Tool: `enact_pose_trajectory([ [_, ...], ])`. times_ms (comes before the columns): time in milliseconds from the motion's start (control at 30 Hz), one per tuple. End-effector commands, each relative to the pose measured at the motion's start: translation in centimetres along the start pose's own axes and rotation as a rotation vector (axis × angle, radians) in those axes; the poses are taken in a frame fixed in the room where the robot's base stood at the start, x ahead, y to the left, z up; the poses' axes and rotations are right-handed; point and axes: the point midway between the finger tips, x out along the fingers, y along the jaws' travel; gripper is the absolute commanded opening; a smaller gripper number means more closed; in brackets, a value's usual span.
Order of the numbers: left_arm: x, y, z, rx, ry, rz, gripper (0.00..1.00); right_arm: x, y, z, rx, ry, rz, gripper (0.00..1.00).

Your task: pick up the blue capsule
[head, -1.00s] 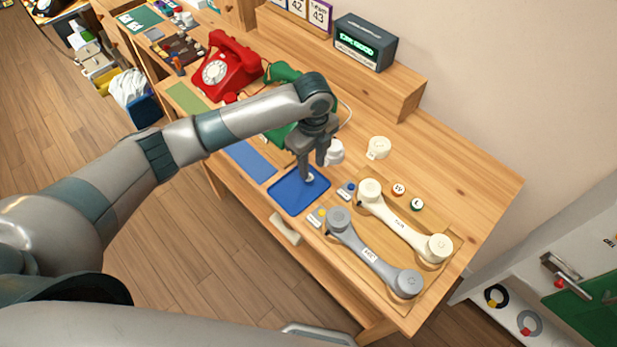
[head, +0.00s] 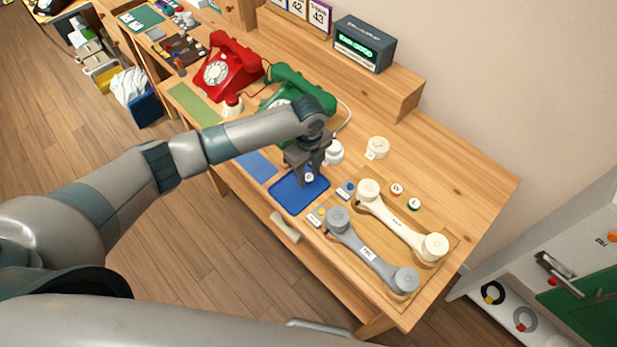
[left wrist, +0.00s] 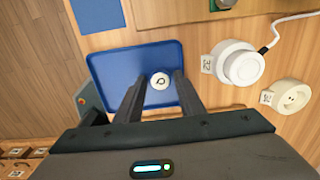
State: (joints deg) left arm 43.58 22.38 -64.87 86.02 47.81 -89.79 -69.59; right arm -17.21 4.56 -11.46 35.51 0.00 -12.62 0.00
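A small blue round piece (head: 349,187), which may be the blue capsule, lies beside a small label just right of the blue tray (head: 286,203) in the head view. A small white disc with a dark mark (left wrist: 160,81) lies over the blue tray in the left wrist view, and it also shows in the head view (head: 308,177). My left gripper (left wrist: 159,75) is over the tray, pointing down, its two fingers apart on either side of the white disc with gaps showing. Whether the disc has blue on it cannot be told. My right gripper is not in view.
A grey handset (head: 370,251) and a cream handset (head: 402,222) lie on the wooden board to the right. A white round part with a cord (head: 334,152) and a cream cap (head: 377,148) stand behind. Green (head: 290,83) and red telephones (head: 228,66) stand farther left.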

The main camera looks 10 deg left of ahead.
Motion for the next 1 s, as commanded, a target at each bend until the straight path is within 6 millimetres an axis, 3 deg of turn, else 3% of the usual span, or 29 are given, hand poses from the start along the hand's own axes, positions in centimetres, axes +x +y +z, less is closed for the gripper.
enact_pose_trajectory([
  [100,0.0,0.0,0.0,0.000,0.000,0.000,0.35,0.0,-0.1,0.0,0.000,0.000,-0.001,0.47],
  [233,0.0,0.0,0.0,0.000,0.000,0.000,0.07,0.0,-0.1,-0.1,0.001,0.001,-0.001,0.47],
  [267,0.0,0.0,0.0,0.000,0.000,0.000,0.04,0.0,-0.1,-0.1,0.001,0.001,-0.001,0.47],
  [667,-0.4,-0.1,0.0,0.000,0.000,-0.001,0.03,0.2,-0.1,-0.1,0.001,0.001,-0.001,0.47],
  [1000,-4.2,-0.3,-0.4,0.003,0.001,-0.004,0.03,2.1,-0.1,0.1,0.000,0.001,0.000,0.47],
])
